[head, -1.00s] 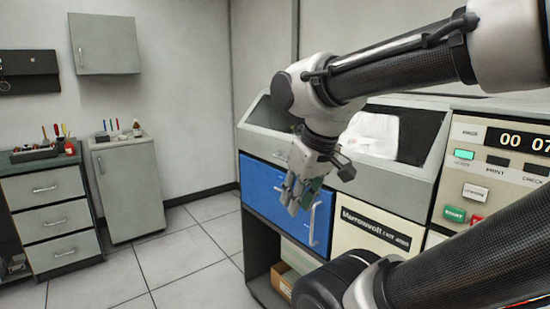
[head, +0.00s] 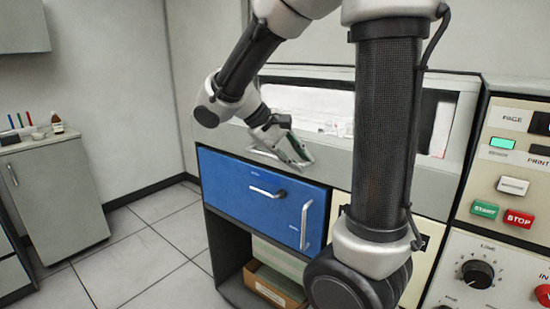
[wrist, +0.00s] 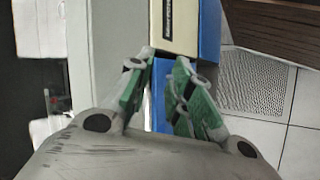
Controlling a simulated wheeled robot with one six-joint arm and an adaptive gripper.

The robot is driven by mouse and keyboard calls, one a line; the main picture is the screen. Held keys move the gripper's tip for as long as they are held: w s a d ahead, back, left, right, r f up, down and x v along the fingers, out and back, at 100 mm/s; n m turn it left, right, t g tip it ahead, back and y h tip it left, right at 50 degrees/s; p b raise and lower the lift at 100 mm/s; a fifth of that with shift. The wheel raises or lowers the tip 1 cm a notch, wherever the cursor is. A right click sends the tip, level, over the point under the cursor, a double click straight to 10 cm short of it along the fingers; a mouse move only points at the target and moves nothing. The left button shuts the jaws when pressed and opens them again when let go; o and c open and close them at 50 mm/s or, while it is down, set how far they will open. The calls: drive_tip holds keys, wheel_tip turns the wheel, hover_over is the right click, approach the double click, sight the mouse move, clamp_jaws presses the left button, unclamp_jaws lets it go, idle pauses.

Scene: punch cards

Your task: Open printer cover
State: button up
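The printer has a grey top cover (head: 335,152) with a long window (head: 312,104), and white paper shows inside. The cover looks down, though my arm hides part of it. A pale bar handle (head: 262,153) appears on the cover front, just left of my gripper. My gripper (head: 298,152) is in front of the cover's lower part, above the blue panel; contact with the handle cannot be made out. In the wrist view, the green-padded fingers of my gripper (wrist: 161,68) are a little apart with nothing seen between them.
The blue front panel (head: 235,185) has two handles and sits below the cover. An open shelf with a cardboard box (head: 272,287) is underneath. A control panel (head: 510,165) with START and STOP buttons is at right. A grey cabinet (head: 55,190) stands left, with clear tiled floor between.

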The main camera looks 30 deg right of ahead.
sight(270, 157)
drive_tip(key=w+a+f+n+t+h, duration=0.1)
drive_tip(key=w+a+f+h, duration=0.2)
drive_tip(key=w, duration=0.4)
drive_tip(key=w+a+t+h, duration=0.1)
drive_tip(key=w+a+h, duration=0.2)
drive_tip(key=w+h, duration=0.3)
drive_tip(key=shift+y, duration=0.4)
drive_tip(key=d, duration=0.2)
drive_tip(key=d+f, duration=0.1)
drive_tip(key=d, duration=0.4)
drive_tip(key=shift+w+f, duration=0.3)
drive_tip(key=shift+f, duration=0.05)
clamp_jaws()
